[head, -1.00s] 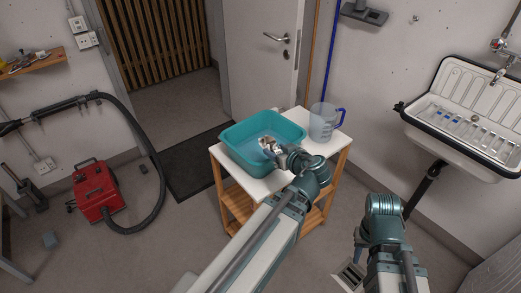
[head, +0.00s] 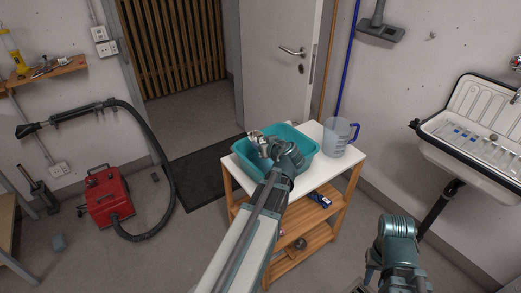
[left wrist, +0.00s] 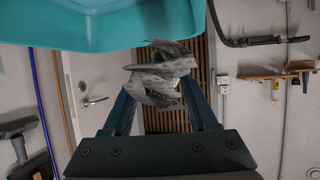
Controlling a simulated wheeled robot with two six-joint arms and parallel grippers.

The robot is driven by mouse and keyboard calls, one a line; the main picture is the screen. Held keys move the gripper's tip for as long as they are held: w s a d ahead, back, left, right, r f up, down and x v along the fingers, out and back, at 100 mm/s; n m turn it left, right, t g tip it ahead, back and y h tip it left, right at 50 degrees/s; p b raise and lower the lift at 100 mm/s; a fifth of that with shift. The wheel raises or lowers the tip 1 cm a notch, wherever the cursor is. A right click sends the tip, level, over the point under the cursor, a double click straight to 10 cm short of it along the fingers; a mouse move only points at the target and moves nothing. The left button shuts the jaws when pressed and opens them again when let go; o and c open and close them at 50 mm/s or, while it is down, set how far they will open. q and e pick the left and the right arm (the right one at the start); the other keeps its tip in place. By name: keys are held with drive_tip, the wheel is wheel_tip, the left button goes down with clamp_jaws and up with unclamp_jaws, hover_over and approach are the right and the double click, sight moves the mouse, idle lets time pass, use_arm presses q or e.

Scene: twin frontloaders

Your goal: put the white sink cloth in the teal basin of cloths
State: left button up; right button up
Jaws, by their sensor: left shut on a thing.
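The teal basin (head: 304,142) stands on the white top of a small wooden trolley. My left gripper (head: 262,146) is over the basin's left part in the head view, its arm hiding much of the inside. It is shut on a crumpled greyish-white cloth (left wrist: 162,72), whose pale edge shows at the fingertips in the head view (head: 256,137). The left wrist view looks upside down; the basin's smooth wall (left wrist: 110,30) fills its top, close to the cloth. Whether they touch cannot be told. Cloths inside the basin are hidden. My right gripper, low at the right, is mostly hidden behind its wrist.
A clear measuring jug (head: 338,137) stands on the trolley top (head: 313,172), right of the basin. A white sink (head: 480,135) hangs on the right wall. A red vacuum (head: 107,196) with its hose stands left. The door (head: 283,70) is behind.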

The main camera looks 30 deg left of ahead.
use_arm(q)
drive_tip(key=shift+a, duration=0.1)
drive_tip(key=shift+w+a, duration=0.2)
drive_tip(key=shift+a, duration=0.1)
drive_tip(key=f+b, duration=0.3)
drive_tip(key=shift+a+f+b, duration=0.2)
drive_tip(key=shift+f+b, duration=0.1)
drive_tip(key=shift+f+b, duration=0.6)
drive_tip(key=o, duration=1.3)
drive_tip(key=shift+o, duration=0.2)
drive_tip(key=shift+r, duration=0.15)
